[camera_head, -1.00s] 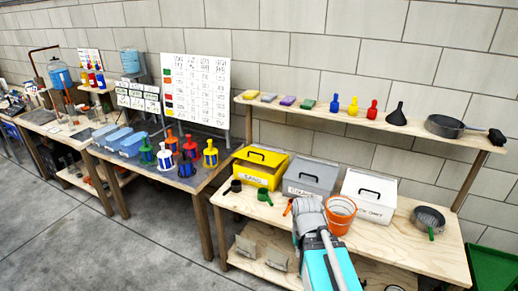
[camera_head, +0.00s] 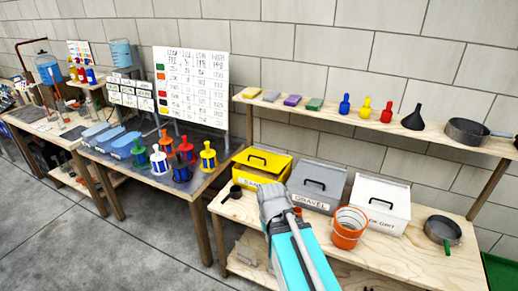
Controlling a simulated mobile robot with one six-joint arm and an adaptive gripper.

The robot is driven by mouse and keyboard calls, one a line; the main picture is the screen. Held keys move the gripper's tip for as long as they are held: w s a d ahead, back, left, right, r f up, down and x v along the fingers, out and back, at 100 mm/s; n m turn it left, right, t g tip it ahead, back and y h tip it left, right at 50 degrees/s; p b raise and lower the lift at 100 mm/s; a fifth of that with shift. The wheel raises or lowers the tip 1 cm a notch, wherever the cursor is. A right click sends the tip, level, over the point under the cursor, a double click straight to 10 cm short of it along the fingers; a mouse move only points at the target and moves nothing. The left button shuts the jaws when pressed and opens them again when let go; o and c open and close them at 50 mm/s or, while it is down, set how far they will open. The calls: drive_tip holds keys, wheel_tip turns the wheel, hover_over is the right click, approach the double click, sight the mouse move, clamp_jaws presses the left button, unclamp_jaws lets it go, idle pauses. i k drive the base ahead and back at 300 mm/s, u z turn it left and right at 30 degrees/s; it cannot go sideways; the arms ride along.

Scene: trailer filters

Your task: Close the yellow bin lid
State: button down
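The yellow bin (camera_head: 250,178) stands on the wooden table at the left end of a row of three bins. Its yellow lid (camera_head: 275,163) has a black handle (camera_head: 258,160) and lies over the bin's top; I cannot tell whether it is fully down. My arm reaches in from the bottom of the picture. Its end, with my gripper (camera_head: 271,198), is just in front of the yellow bin's right front corner and overlaps it in the picture. The fingers are hidden behind the wrist, so whether they are open or touching anything is not visible.
A grey bin (camera_head: 315,203) and a white bin (camera_head: 388,222) stand right of the yellow one. An orange bucket (camera_head: 348,235) and a pan (camera_head: 438,231) are on the table. A shelf (camera_head: 370,121) runs above behind the bins.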

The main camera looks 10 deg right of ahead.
sight(270, 161)
drive_tip(key=z, duration=0.3)
drive_tip(key=i, duration=1.1)
drive_tip(key=z, duration=0.85)
